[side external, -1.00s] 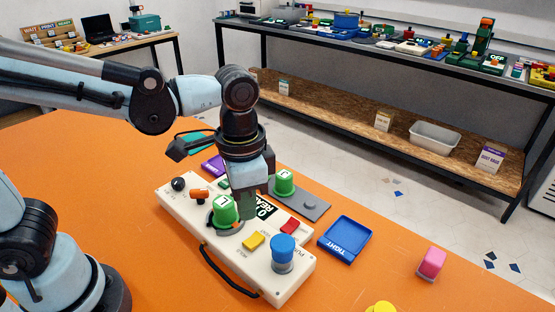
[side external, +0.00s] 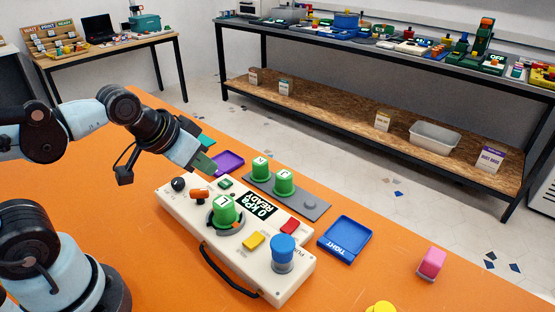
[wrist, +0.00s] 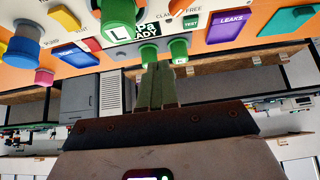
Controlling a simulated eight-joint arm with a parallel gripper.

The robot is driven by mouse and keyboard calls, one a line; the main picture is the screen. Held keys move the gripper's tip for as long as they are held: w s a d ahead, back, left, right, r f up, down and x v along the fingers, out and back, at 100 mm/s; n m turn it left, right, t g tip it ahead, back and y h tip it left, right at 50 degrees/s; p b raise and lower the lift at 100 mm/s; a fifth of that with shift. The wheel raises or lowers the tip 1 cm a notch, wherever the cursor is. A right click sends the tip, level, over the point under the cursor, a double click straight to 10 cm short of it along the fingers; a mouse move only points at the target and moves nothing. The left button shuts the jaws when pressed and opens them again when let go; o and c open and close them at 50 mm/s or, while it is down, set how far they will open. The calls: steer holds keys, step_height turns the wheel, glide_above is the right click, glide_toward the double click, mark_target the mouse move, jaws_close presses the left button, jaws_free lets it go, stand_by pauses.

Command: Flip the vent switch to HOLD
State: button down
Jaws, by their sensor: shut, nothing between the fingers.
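The cream control box (side external: 215,262) lies on the orange table and carries several controls. An orange lever (side external: 199,194) and a black knob (side external: 178,184) sit at its left end. A green cap marked L (side external: 223,209) stands mid-box beside a black display reading 0 kPa READY (side external: 259,206). My gripper (side external: 206,165) is shut and empty, raised above the box's far left end. Its green fingers (wrist: 158,86) also show closed together in the wrist view.
Two green caps (side external: 285,182) stand on a grey plate (side external: 314,208) behind. A purple tray (side external: 229,162) and a blue TIGHT tray (side external: 344,236) lie near. Bare table lies in front.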

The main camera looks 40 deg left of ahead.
mark_target(242, 243)
stand_by(0.4)
steer(key=d+r+n+g, duration=0.1)
steer(key=d+n, duration=0.1)
steer(key=d+n+g, duration=0.1)
steer(key=n, duration=0.2)
steer(key=d+r+n+g, duration=0.1)
steer(key=d+n, duration=0.1)
steer(key=n, duration=0.1)
steer(key=shift+s+d+r+h, duration=0.15)
steer(key=shift+d+r+h, duration=0.15)
steer(key=shift+h, duration=0.1)
steer(key=s+d+r+n+g, duration=0.1)
steer(key=d+r+n+g, duration=0.2)
steer(key=d+n, duration=0.3)
steer(key=shift+s+r+n+g+y, duration=0.15)
steer(key=shift+s+n+g+y, duration=0.3)
steer(key=shift+n, duration=1.55)
steer(key=shift+w, duration=0.1)
step_height(242, 243, down, 13)
steer(key=shift+f, duration=0.5)
